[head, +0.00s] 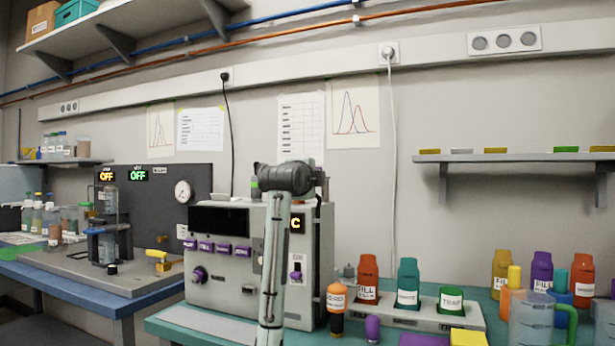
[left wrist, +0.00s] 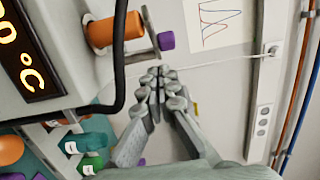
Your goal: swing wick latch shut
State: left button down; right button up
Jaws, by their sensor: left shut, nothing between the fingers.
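An orange cylinder (left wrist: 113,32) juts from the side of the grey classifier box in the left wrist view. A grey metal bar (left wrist: 150,27) crosses close to its outer end and carries a purple knob (left wrist: 166,41). The bar looks like the latch; I cannot tell whether it is fully closed. My left gripper (left wrist: 159,76) is shut and empty, its fingertips just below the knob in the picture, apparently apart from it. In the head view my left arm rises before the classifier box (head: 228,268), hiding part of its front; cylinder and knob do not show there. My right gripper is not in view.
A black loop (left wrist: 121,65) arches close to the cylinder. Red (head: 367,275), teal (head: 408,282) and green (head: 451,299) bottles stand on a rack right of the box, with an orange-and-black bottle (head: 337,305) in front. More bottles and a jug (head: 531,318) stand farther right.

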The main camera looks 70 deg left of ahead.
pick_arm(q)
jog(key=s+d+b, duration=0.2)
jog(key=s+d, duration=0.2)
jog(key=s, duration=0.5)
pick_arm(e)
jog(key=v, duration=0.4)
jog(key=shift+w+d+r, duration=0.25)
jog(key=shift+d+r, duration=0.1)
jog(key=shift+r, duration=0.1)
pick_arm(q)
jog(key=shift+d, duration=0.1)
